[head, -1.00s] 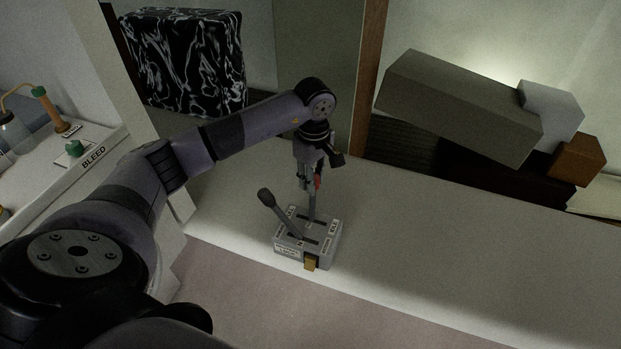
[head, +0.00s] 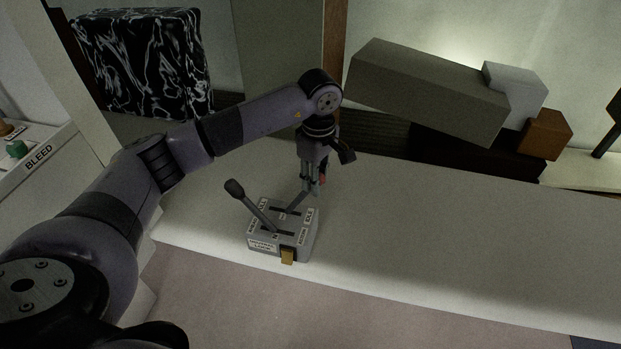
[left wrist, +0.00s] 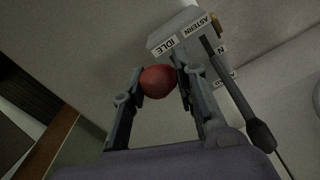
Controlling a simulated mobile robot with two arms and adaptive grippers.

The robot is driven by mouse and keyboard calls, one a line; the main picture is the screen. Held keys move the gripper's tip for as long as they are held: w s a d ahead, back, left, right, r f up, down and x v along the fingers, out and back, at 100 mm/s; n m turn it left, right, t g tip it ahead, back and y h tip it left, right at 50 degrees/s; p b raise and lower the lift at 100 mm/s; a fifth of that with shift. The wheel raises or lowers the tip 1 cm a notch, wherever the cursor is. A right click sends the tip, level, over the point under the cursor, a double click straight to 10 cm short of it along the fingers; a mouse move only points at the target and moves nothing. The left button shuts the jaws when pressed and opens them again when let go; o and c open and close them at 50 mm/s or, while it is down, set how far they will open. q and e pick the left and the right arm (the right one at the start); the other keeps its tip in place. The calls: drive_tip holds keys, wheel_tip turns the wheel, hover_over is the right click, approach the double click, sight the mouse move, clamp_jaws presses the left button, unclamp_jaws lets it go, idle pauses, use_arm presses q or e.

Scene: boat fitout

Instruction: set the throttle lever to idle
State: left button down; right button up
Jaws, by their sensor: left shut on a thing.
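The grey control box (head: 265,243) sits on the white ledge and carries two levers. The throttle lever (head: 297,201) has a red knob, seen in the left wrist view (left wrist: 158,82). It leans to the right in the head view, toward the box end with the IDLE label (head: 309,215). My left gripper (head: 313,187) is shut on the red knob, its fingers on either side of it, partly hiding it in the head view. The second lever, with a black knob (head: 234,187), leans left and stands free. My right gripper is not in view.
A yellow tab (head: 288,256) is on the box's front. The white ledge (head: 430,240) is clear to the right. Grey and brown blocks (head: 430,90) stand behind it. A black marbled block (head: 145,60) is at the back left. A panel marked BLEED (head: 40,157) is at left.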

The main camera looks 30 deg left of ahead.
use_arm(q)
drive_tip(key=shift+w+d, duration=0.1)
drive_tip(key=shift+d, duration=0.3)
drive_tip(key=c, duration=1.7)
unclamp_jaws()
drive_tip(key=o, duration=0.4)
drive_tip(key=shift+w+d, duration=0.2)
drive_tip(key=shift+d, duration=0.05)
drive_tip(key=shift+c, duration=0.2)
drive_tip(key=shift+a, duration=0.1)
drive_tip(key=shift+s+a, duration=0.1)
drive_tip(key=shift+a, duration=0.1)
drive_tip(key=shift+r, duration=0.2)
wheel_tip(320, 180, up, 12)
drive_tip(key=shift+f, duration=0.25)
drive_tip(key=shift+d, duration=0.1)
